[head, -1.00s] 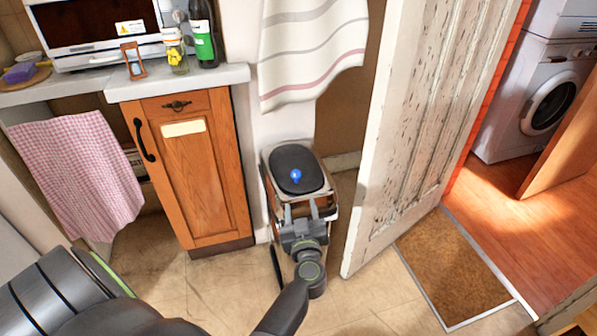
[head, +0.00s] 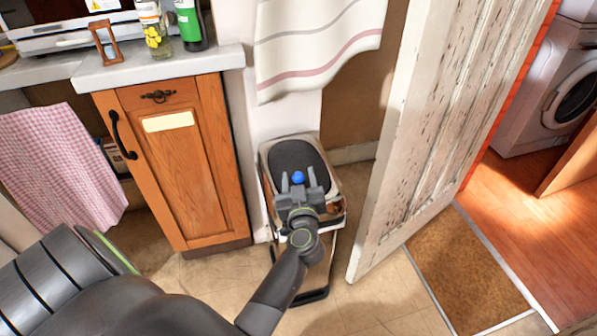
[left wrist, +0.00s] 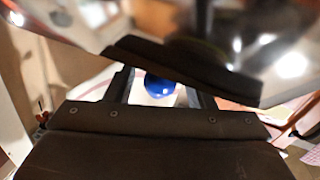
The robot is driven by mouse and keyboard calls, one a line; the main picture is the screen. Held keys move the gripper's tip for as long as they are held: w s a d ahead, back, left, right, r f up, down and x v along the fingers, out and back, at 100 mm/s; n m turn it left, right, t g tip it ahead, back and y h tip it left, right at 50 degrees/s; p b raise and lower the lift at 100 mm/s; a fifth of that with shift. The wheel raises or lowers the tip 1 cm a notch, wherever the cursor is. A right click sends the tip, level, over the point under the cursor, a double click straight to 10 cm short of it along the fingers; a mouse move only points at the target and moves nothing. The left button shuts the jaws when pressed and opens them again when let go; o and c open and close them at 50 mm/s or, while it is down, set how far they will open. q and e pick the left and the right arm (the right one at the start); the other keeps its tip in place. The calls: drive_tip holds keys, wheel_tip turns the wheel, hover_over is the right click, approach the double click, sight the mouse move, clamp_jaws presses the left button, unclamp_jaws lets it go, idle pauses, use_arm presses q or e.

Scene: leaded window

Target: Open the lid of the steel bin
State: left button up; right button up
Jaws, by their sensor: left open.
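The steel bin (head: 333,205) stands on the floor between the wooden cabinet and the white door. Its dark rounded lid (head: 297,152) looks down on the bin. A blue ball (head: 298,177) shows at the lid, between the fingertips of my left gripper (head: 298,181). The gripper is open and reaches over the bin's front. The left wrist view shows the blue ball (left wrist: 160,86) between the two spread fingers, with a dark slab and shiny steel close above. I cannot tell whether the fingers touch the ball. My gripper hides part of the bin's front. My right gripper is not in view.
The wooden cabinet (head: 180,165) is close on the left. A striped towel (head: 315,45) hangs above and behind the bin. The peeling white door (head: 425,130) stands ajar on the right, near the bin. A brown doormat (head: 465,265) lies beyond it.

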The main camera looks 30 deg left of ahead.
use_arm(q)
drive_tip(key=shift+w+a, duration=0.15)
drive_tip(key=shift+w, duration=0.05)
drive_tip(key=shift+r, duration=0.1)
drive_tip(key=shift+c, duration=0.3)
clamp_jaws()
